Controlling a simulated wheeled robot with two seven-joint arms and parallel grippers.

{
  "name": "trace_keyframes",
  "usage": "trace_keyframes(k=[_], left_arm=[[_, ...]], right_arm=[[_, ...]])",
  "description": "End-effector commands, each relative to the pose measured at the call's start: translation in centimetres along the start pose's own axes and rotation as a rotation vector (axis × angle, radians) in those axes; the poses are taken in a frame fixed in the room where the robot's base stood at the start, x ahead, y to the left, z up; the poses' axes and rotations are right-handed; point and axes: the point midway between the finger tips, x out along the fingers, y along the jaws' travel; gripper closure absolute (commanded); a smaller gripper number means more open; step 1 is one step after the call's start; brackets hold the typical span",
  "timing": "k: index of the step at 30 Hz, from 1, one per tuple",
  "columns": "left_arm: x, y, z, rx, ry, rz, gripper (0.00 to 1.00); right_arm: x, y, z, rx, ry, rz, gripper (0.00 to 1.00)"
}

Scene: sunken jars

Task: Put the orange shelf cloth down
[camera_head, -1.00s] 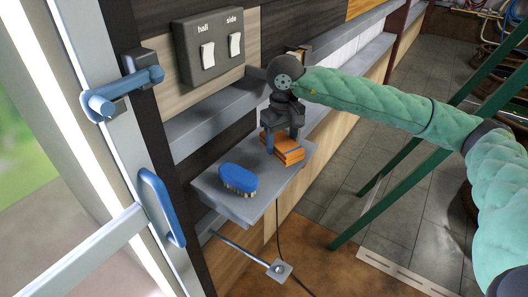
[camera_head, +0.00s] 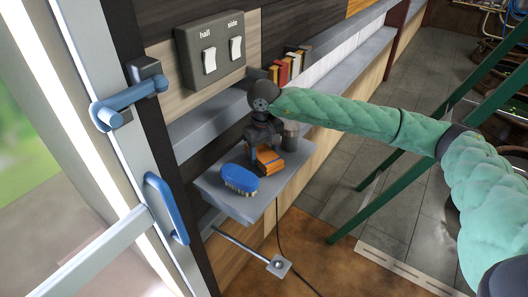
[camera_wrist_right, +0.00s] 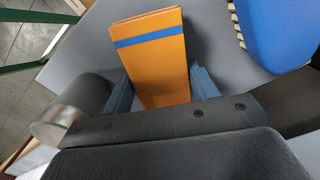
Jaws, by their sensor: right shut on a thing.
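The orange cloth (camera_head: 270,161) is a folded block with a blue stripe; in the right wrist view it (camera_wrist_right: 155,65) lies between two blue-grey fingers. My right gripper (camera_head: 266,155) is shut on it from above, over the small grey shelf (camera_head: 232,204). The cloth is at or very near the shelf top; I cannot tell whether it touches. A blue brush (camera_head: 240,179) with pale bristles lies just left of the cloth, close to it. My left gripper is not in view.
A dark metal cup (camera_head: 290,134) stands right of the gripper, close by; it shows in the wrist view (camera_wrist_right: 75,108). Behind are books (camera_head: 286,68) and a switch panel (camera_head: 211,52). A door with blue handles (camera_head: 166,208) is left, a green ladder (camera_head: 385,175) right.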

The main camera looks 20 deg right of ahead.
Motion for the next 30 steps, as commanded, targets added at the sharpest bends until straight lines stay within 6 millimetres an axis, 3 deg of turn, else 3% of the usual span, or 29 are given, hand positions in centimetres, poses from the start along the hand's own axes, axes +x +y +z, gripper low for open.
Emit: trace_keyframes(k=[8,30], left_arm=[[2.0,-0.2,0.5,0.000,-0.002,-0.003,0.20],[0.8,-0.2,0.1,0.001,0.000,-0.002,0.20]], right_arm=[[1.1,0.0,0.0,0.000,0.000,0.000,0.68],[1.3,0.0,0.0,0.000,0.000,0.001,0.68]])
